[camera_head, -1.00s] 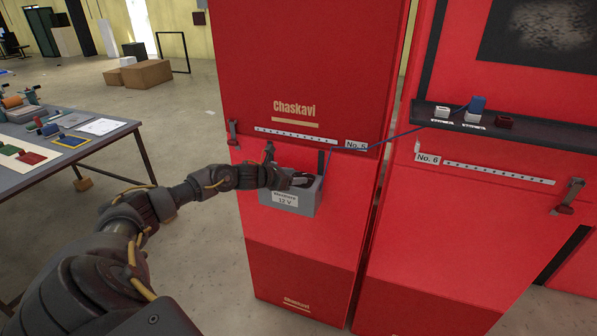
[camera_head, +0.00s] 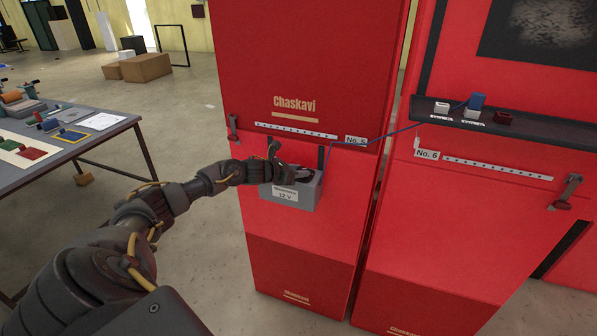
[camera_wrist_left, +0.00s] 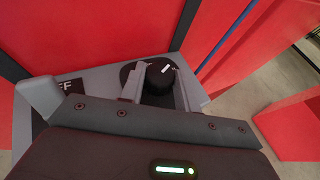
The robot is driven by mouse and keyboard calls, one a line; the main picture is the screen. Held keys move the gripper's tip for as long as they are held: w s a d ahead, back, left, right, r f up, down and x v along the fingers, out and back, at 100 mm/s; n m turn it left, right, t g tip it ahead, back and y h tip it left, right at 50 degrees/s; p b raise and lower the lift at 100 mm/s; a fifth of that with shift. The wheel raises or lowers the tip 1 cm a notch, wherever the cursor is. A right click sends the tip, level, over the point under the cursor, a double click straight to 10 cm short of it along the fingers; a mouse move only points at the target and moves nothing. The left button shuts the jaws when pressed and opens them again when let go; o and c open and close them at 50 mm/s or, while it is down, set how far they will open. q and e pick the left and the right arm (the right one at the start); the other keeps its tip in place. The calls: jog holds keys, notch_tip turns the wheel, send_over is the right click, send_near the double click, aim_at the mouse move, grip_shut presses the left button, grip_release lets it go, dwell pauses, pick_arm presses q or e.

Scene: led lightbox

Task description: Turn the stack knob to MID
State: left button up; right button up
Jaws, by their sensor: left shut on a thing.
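The stack knob (camera_wrist_left: 158,76) is a round black knob with a white mark, on top of a grey box (camera_head: 291,196) labelled 12 V on the front of the left red cabinet. My left gripper (camera_wrist_left: 158,92) is shut on the knob, one finger on each side in the left wrist view. In the head view my left gripper (camera_head: 290,173) hides most of the knob. A label ending in "FF" (camera_wrist_left: 65,85) shows on the box left of the knob; I cannot see a MID label. My right gripper is not in view.
A blue cable (camera_head: 393,131) runs from the box to a dark shelf (camera_head: 530,125) holding small blocks on the right red cabinet (camera_head: 470,230). A table (camera_head: 100,138) with coloured items stands at left. The floor between table and cabinets is clear.

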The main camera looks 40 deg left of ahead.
pick_arm(q)
jog(key=shift+d+f+n+y+b, duration=0.15)
jog(key=shift+n+y+b, duration=0.2)
jog(key=shift+n+y, duration=0.35)
jog(key=shift+d+n+y+b, duration=0.15)
jog(key=shift+n+y+b, duration=0.2)
jog(key=shift+n+y, duration=0.35)
jog(key=shift+d+f+n+y+b, duration=0.1)
jog(key=shift+n+y+b, duration=0.65)
jog(key=shift+y, duration=0.45)
jog(key=n+g+y+b, duration=0.1)
jog(key=n+y+b, duration=0.1)
jog(key=n+g+y+b, duration=0.1)
jog(key=n+y+b, duration=0.1)
jog(key=b, duration=0.1)
jog(key=n+y+b, duration=0.2)
jog(key=shift+w+d+g+b, duration=0.2)
jog(key=shift+d+g+b, duration=0.1)
jog(key=shift+g+b, duration=0.1)
jog(key=shift+r+n+g+y+b, duration=0.2)
jog(key=shift+n+g+y+b, duration=0.6)
jog(key=shift+n+g+b, duration=0.15)
jog(key=o, duration=1)
